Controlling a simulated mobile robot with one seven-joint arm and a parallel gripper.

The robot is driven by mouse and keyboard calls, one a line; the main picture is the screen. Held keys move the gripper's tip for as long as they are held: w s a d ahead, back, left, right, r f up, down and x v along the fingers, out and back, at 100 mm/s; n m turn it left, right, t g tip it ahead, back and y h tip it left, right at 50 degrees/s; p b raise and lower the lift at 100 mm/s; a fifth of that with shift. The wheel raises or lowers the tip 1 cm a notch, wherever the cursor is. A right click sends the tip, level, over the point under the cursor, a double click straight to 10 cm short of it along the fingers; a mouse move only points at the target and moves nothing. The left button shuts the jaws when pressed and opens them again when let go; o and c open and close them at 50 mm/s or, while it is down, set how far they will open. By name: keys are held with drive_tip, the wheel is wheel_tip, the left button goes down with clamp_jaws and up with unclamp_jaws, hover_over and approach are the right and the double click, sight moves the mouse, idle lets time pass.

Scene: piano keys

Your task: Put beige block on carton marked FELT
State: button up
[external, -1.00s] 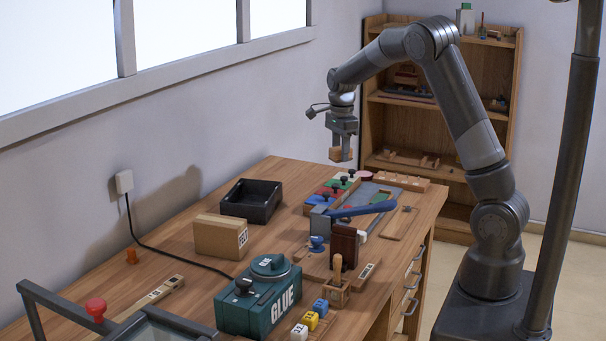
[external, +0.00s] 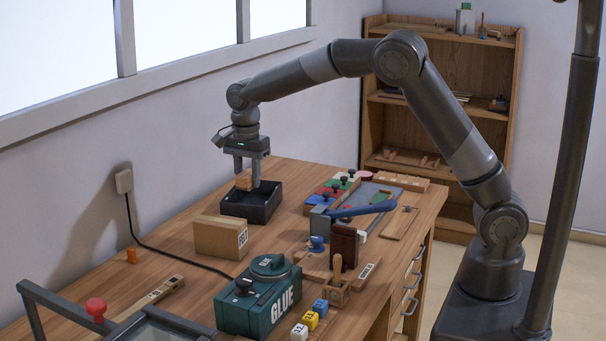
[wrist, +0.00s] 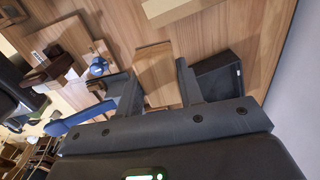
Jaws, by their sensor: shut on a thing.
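The beige block (external: 244,181) is held between the fingers of my gripper (external: 247,178), which is shut on it. In the external view they appear over the black tray (external: 237,206), with the block in the air. The wrist view shows the block (wrist: 154,74) between the two fingers (wrist: 156,84). The carton marked FELT (external: 218,237) stands on the bench, nearer the external camera than the tray. Its top looks bare. Part of a pale box-like shape, probably the carton (wrist: 172,9), shows at the top of the wrist view.
A green GLUE box (external: 258,302) stands in front of the carton. A blue lever (external: 363,208) and a dark brown block (external: 343,245) are to its right. A black cable (external: 165,252) runs along the bench at left. Bare wood lies around the carton's left side.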

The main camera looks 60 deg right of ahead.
hover_over(229, 222)
wheel_tip(229, 222, down, 4)
drive_tip(key=shift+a+r, duration=0.1)
drive_tip(key=shift+f, duration=2)
drive_tip(key=shift+f, duration=0.15)
drive_tip(key=o, duration=1)
